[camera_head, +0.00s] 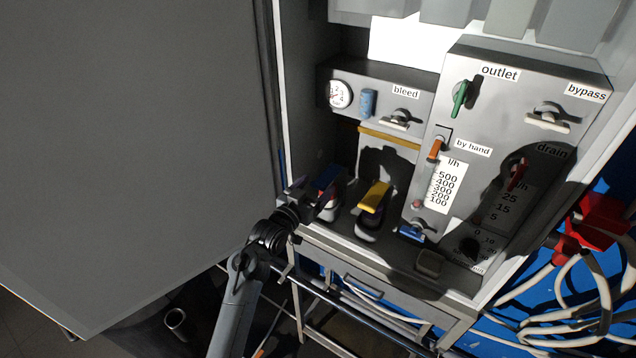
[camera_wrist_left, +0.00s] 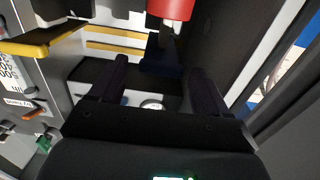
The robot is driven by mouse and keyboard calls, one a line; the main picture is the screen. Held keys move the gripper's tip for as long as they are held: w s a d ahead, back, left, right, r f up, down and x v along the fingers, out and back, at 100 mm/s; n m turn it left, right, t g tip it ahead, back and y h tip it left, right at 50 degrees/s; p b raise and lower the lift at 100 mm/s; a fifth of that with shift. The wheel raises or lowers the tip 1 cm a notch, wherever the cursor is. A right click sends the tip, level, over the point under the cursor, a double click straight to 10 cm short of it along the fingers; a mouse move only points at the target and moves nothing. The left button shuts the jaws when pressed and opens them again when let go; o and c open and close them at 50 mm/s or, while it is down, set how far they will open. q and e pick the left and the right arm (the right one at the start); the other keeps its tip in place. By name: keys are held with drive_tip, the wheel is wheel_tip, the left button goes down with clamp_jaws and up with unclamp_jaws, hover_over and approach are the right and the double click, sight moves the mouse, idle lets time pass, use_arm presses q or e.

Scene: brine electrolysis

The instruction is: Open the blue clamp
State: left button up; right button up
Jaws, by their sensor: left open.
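The blue clamp (camera_head: 326,177) has a dark blue handle and stands at the left inside the cabinet, beside a yellow-handled clamp (camera_head: 375,196). My left gripper (camera_head: 316,198) is at the blue clamp, coming from the front left, and partly hides its lower part. In the left wrist view the two dark fingers of my left gripper (camera_wrist_left: 158,85) are apart. A dark blue piece (camera_wrist_left: 160,66), seemingly the clamp's handle, shows in the gap between them. I cannot tell whether the fingers touch it. My right gripper is not in view.
The yellow handle (camera_wrist_left: 38,42) is close on the left in the wrist view, with a red cylinder (camera_wrist_left: 171,9) above the gap. The cabinet's left wall and grey door (camera_head: 130,130) bound the left side. The valve panel (camera_head: 420,160) stands to the right.

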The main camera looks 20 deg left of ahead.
use_arm(q)
drive_tip(key=shift+x, duration=0.9)
drive_tip(key=c, duration=1.4)
clamp_jaws()
